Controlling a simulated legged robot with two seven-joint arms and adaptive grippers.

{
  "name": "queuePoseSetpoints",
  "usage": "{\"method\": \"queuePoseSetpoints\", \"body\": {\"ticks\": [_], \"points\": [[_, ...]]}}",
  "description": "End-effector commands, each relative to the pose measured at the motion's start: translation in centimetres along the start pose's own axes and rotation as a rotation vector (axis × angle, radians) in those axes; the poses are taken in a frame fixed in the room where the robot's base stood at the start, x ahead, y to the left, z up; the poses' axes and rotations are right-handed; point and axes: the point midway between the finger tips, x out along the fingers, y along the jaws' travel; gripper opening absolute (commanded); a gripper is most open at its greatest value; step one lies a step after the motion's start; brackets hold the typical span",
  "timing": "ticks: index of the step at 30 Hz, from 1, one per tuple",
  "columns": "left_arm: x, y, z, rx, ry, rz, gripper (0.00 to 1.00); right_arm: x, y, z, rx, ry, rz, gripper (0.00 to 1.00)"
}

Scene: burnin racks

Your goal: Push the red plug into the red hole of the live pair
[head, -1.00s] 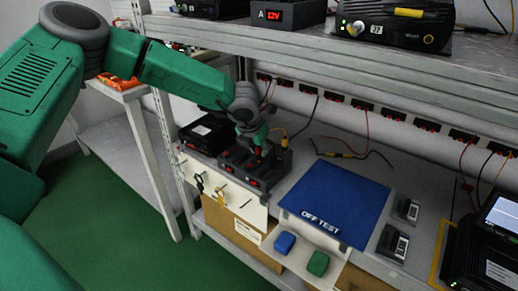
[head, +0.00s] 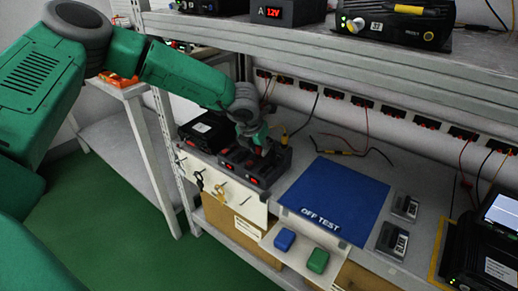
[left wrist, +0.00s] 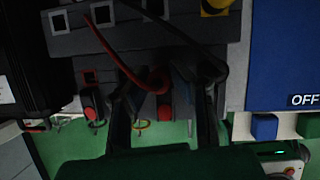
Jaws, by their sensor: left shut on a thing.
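My left gripper (head: 262,145) is down at a dark socket block (head: 266,182) with red parts on the lower shelf. In the left wrist view its two dark fingers (left wrist: 165,115) reach over the block (left wrist: 60,46). A red cable (left wrist: 112,52) bends down to a loop between the fingers. The gripper is shut on what seems to be the red plug at that cable's end; the plug is mostly hidden. I cannot tell whether it is in a hole. White-framed squares (left wrist: 102,14) show on the block, but the live pair cannot be told. My right gripper is not in view.
A black box (head: 205,131) stands left of the block. A blue OFF TEST mat (head: 335,195) lies to the right, with black labelled devices (head: 393,238) beyond it. Blue (head: 284,239) and green (head: 317,260) blocks sit in front. The upper shelf (head: 300,48) overhangs the back.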

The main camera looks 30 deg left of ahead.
Motion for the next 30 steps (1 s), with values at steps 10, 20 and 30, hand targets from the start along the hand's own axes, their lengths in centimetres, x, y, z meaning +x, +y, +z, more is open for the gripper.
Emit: {"method": "queuePoseSetpoints", "body": {"ticks": [10,20,30], "points": [[0.29,-0.01,-0.12,0.0,0.0,0.001,0.0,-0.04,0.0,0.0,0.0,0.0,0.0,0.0],[0.65,-0.03,-0.28,-0.001,-0.001,0.0,0.0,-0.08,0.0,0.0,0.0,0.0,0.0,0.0],[0.66,-0.05,-0.29,0.0,0.0,0.0,0.42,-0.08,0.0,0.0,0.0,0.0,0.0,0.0]]}}
